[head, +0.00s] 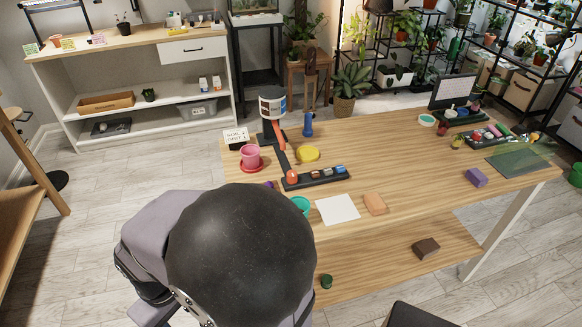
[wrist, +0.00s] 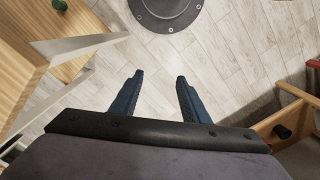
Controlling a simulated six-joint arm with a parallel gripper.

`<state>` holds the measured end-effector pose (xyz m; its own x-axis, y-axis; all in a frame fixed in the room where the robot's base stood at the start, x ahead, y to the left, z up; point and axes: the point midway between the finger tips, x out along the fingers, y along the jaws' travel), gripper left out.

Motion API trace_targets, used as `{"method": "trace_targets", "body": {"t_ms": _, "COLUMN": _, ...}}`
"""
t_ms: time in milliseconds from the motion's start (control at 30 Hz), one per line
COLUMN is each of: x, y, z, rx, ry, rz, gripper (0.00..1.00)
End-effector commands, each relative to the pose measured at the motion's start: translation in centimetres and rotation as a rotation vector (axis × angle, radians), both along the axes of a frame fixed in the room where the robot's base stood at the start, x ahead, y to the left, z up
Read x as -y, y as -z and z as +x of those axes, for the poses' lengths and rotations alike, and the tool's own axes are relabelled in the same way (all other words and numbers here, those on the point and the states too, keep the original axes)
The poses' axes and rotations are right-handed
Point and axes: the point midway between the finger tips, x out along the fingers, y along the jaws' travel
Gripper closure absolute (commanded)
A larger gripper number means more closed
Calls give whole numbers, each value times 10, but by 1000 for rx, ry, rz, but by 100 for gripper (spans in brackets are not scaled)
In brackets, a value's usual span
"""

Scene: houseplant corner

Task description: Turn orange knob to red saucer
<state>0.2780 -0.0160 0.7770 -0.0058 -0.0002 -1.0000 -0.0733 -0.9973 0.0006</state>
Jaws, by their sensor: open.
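An orange rounded knob (head: 292,175) sits at the left end of a dark strip panel (head: 325,181) on the wooden table. A red saucer (head: 243,167) lies on the table to the left, under a pink pot (head: 250,154). A dark bar leads from the panel's left end toward the black stand with a white canister (head: 272,102). My gripper (wrist: 158,90) is open in the wrist view, with nothing between its blue fingers and the floor below. It is away from the knob and does not show in the head view, where my arm fills the lower middle.
On the table (head: 410,160) are a yellow disc (head: 308,154), blue bottle (head: 308,125), white sheet (head: 338,209), orange-brown block (head: 375,203) and teal dish (head: 301,204). A purple block (head: 476,177) and trays lie right. The table's middle right is clear.

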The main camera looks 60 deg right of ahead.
Motion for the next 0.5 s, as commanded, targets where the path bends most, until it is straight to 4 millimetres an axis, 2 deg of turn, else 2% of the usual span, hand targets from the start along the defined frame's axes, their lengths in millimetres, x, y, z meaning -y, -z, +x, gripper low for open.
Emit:
{"method": "trace_targets", "body": {"t_ms": 33, "x": 8, "y": -18, "z": -3, "rx": -15, "ry": 37, "rz": 1, "gripper": 58}}
{"method": "trace_targets", "body": {"t_ms": 500, "x": 81, "y": -97, "z": -65, "rx": -276, "ry": 468, "rz": 84, "gripper": 58}}
